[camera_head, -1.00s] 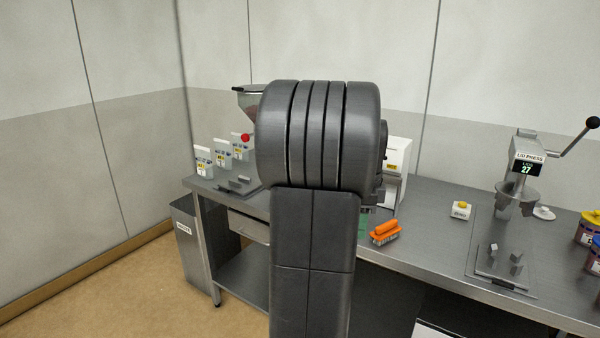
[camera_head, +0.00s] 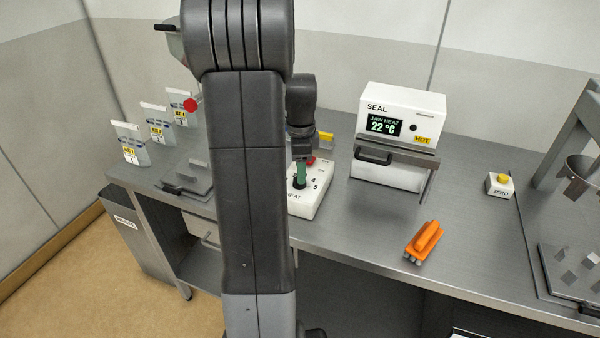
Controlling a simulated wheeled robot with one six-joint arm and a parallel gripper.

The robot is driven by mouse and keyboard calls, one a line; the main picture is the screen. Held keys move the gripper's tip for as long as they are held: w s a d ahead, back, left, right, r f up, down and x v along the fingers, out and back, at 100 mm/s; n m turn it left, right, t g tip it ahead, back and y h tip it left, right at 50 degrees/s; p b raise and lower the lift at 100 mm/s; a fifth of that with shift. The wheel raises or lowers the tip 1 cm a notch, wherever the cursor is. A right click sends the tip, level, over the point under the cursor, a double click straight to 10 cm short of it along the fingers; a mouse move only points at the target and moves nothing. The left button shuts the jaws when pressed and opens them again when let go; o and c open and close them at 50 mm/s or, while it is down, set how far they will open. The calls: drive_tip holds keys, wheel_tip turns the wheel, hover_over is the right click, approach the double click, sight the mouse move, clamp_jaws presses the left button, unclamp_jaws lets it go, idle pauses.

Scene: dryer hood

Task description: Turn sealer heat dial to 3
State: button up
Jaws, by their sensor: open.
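The sealer heat dial is a dark knob (camera_head: 299,183) on top of a low white box (camera_head: 312,203) marked HEAT, with the numbers 4 and 5 showing on its right side. The dial's pointer and its other numbers are hidden or too small to read. My gripper (camera_head: 301,172) points down right over the dial, its green finger part at the knob. It is open; whether it touches the knob I cannot tell. The white sealer (camera_head: 400,120), marked SEAL, stands behind and to the right, its display reading JAW HEAT 22 °C.
My arm hides the box's left side. Pouches (camera_head: 131,146) stand at the left. The bench (camera_head: 350,230) is clear between box and brush.

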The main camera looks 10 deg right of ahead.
drive_tip(key=shift+s+f, duration=0.15)
drive_tip(key=shift+f, duration=1.25)
drive_tip(key=shift+c, duration=0.3)
drive_tip(key=c, duration=0.9)
